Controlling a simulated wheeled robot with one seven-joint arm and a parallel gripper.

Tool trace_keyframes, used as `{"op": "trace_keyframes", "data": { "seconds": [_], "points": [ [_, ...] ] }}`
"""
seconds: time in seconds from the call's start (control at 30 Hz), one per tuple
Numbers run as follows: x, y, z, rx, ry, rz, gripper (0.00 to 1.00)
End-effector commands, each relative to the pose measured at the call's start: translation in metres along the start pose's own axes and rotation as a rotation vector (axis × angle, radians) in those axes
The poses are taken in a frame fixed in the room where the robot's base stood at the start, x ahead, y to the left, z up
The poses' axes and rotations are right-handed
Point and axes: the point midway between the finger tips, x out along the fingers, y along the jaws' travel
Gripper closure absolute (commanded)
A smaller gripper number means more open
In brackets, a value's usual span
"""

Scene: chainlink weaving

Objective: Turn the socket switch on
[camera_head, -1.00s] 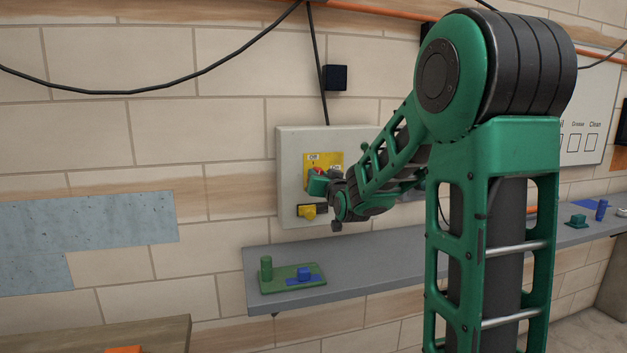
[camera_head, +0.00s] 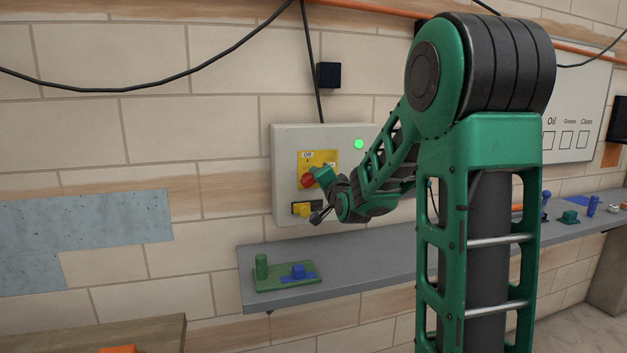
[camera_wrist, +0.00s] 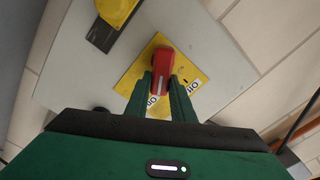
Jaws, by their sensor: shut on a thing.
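The socket switch is a red rotary handle (camera_wrist: 163,70) on a yellow plate (camera_wrist: 197,72), mounted on a light grey wall box (camera_head: 285,150). In the head view the red handle (camera_head: 308,181) shows tilted at the left of my gripper. My gripper (camera_wrist: 163,88) is shut on the red handle, one green finger on each side. In the head view my gripper (camera_head: 318,177) partly covers the yellow plate. A green light (camera_head: 359,144) glows at the box's upper right. A yellow plug or knob (camera_head: 302,209) sits low on the box and also shows in the wrist view (camera_wrist: 117,10).
A grey shelf (camera_head: 350,272) runs below the box. It bears a green board (camera_head: 272,284) with a green peg and a blue piece, and several small items at the right. A black cable hangs above the box.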

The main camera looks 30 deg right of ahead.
Motion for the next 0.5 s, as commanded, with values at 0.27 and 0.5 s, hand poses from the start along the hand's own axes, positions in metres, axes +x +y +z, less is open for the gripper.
{"op": "trace_keyframes", "data": {
  "seconds": [0.27, 0.5],
  "points": [
    [0.0, 0.0019, 0.0017, 0.058, -0.003, 0.001, 1.0],
    [0.0, 0.0024, 0.0018, 0.064, -0.003, 0.002, 1.0]
  ]
}}
